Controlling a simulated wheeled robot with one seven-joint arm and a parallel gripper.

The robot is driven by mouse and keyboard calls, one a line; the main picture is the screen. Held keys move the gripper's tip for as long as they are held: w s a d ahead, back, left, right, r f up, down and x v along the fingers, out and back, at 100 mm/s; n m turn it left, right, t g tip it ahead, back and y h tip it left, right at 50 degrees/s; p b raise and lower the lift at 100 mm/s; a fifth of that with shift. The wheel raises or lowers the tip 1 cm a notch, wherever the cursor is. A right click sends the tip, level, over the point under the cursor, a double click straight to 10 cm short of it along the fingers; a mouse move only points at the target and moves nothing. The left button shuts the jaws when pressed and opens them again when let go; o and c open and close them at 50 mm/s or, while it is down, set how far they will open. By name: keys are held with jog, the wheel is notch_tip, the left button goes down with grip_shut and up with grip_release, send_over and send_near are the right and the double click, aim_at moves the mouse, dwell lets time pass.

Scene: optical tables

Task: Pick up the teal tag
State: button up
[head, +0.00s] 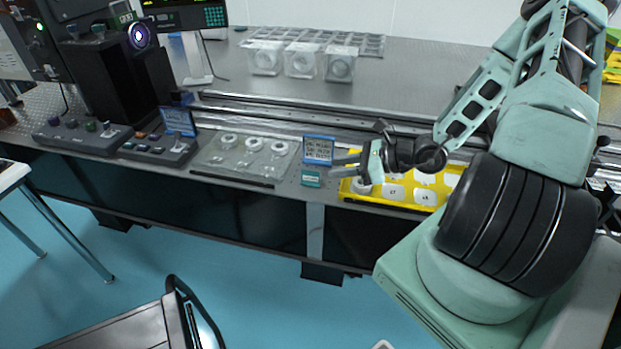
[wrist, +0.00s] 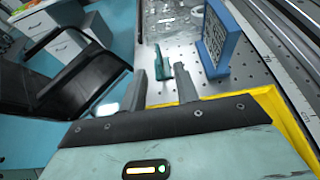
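The teal tag (head: 311,179) stands on the metal table near its front edge, just in front of a blue-framed sign. In the wrist view the teal tag (wrist: 161,62) shows edge-on, beyond and between my fingertips. My gripper (head: 338,166) is open and empty, a little to the right of the tag in the head view. In the wrist view my gripper (wrist: 161,72) has its two fingers spread with a clear gap. The tag appears apart from both fingers.
The blue-framed sign (head: 319,149) stands close behind the tag; it also shows in the wrist view (wrist: 217,40). A yellow tray (head: 395,206) with white pieces lies under my wrist. A clear plate (head: 215,165) with several round parts lies to the left. Metal rails run behind.

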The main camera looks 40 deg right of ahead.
aim_at(313, 172)
jog(key=shift+p+x, duration=0.5)
jog(key=shift+x, duration=2.9)
jog(key=shift+s+a, duration=0.1)
grip_shut()
